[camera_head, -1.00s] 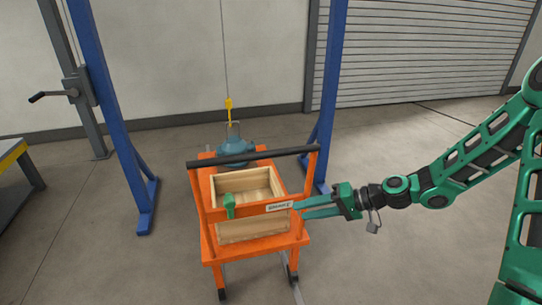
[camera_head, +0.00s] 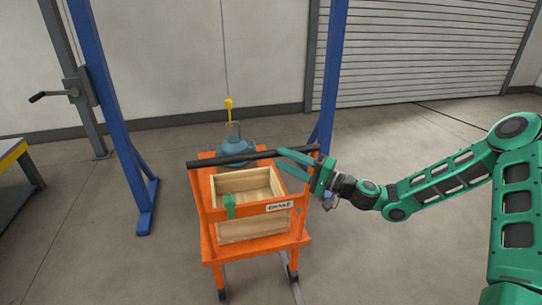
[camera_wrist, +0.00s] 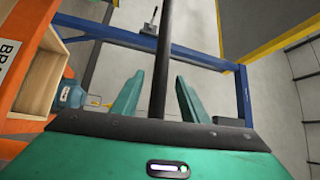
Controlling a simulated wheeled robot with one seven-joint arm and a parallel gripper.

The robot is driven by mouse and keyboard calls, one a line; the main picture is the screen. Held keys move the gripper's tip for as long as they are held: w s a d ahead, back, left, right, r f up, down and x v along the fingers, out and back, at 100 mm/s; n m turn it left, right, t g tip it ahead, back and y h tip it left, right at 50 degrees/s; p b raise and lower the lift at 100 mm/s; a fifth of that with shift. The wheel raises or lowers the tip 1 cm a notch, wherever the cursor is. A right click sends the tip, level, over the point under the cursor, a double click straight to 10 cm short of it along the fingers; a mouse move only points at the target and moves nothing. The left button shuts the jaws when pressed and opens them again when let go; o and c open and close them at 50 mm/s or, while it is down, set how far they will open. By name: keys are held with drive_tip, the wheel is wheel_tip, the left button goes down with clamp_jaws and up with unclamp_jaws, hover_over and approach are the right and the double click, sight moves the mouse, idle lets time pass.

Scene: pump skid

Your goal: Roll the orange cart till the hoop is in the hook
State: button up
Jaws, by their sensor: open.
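The orange cart (camera_head: 208,240) stands between the blue frame legs, with a black push bar (camera_head: 225,161) across its near top. On it sits a blue pump (camera_head: 222,145) with a thin metal hoop (camera_head: 234,128) on top. A yellow hook (camera_head: 229,105) hangs on a cable just above the hoop; they overlap in the picture and I cannot tell whether they touch. My gripper (camera_head: 281,158) is open at the bar's right end. In the wrist view the bar (camera_wrist: 162,60) runs between my gripper's fingers (camera_wrist: 159,78), with gaps on both sides.
A wooden crate (camera_head: 250,228) sits on the cart. A green lever (camera_head: 229,205) and a BRAKE label (camera_head: 278,207) are on its near rail. Blue legs (camera_head: 125,150) of the frame flank the cart. A crank post (camera_head: 85,90) and bench (camera_head: 12,155) stand left. Floor at right is open.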

sight(271, 154)
drive_tip(key=x, duration=0.5)
drive_tip(key=shift+w+a, duration=0.15)
drive_tip(key=shift+a, duration=0.2)
drive_tip(key=shift+d, duration=0.1)
clamp_jaws()
